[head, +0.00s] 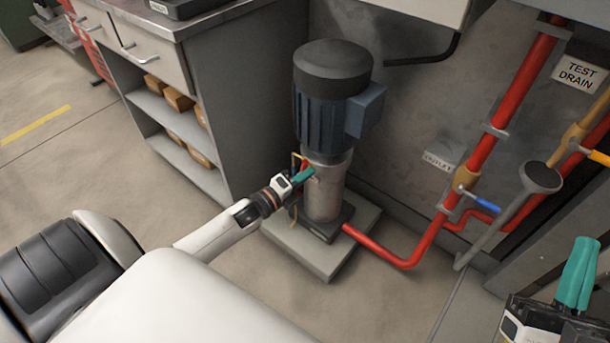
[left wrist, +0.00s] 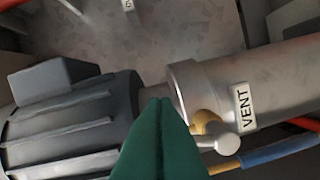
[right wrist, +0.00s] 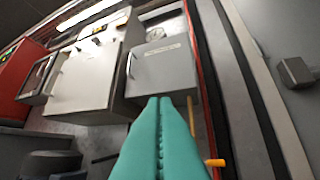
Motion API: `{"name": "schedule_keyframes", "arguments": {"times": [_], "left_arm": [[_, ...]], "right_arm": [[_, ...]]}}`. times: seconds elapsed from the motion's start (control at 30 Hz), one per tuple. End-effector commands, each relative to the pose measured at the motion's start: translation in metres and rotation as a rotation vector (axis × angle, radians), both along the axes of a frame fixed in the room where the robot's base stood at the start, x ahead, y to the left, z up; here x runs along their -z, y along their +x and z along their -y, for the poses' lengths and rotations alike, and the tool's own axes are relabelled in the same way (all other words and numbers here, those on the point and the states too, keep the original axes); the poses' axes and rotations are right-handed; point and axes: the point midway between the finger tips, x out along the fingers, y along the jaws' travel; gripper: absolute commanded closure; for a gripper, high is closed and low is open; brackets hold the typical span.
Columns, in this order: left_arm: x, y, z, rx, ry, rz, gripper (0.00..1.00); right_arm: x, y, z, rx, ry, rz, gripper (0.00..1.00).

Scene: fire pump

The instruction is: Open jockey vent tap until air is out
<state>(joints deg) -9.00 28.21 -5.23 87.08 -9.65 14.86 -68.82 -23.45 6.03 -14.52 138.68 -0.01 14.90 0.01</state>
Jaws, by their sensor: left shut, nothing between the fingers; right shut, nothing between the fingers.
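The jockey pump (head: 330,120) stands on a pale plinth, with a dark blue motor above a metal body. In the left wrist view, a white VENT label (left wrist: 242,108) is on the metal body (left wrist: 275,80). Beside the label is the vent tap (left wrist: 217,135), with a brass part and a pale rounded lever end. My left gripper (head: 305,175) is shut and empty at the pump body. Its green fingertips (left wrist: 162,102) appear just left of the tap; contact cannot be told. My right gripper (head: 580,265) is shut and empty at the lower right, away from the pump.
A grey cabinet with shelves (head: 175,100) stands left of the pump. Red pipe (head: 400,262) runs from the pump base to the right wall. A blue-handled valve (head: 480,200) and a drain funnel (head: 540,177) are on the right. Floor at left is clear.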

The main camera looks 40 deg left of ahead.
Motion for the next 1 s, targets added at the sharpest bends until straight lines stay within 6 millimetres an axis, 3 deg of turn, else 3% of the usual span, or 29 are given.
{"name": "schedule_keyframes", "arguments": {"times": [0.17,0.6,1.0], "left_arm": [[-0.002,0.000,-0.001,0.000,-0.020,-0.001,1.00],[-0.008,0.001,-0.013,-0.001,-0.196,-0.016,1.00],[-0.007,0.001,-0.014,0.000,-0.194,-0.016,1.00]], "right_arm": [[0.003,0.004,0.000,0.002,-0.010,-0.038,1.00],[0.061,0.030,0.002,0.025,-0.126,-0.450,1.00],[0.067,0.031,0.003,0.027,-0.135,-0.483,1.00]]}}
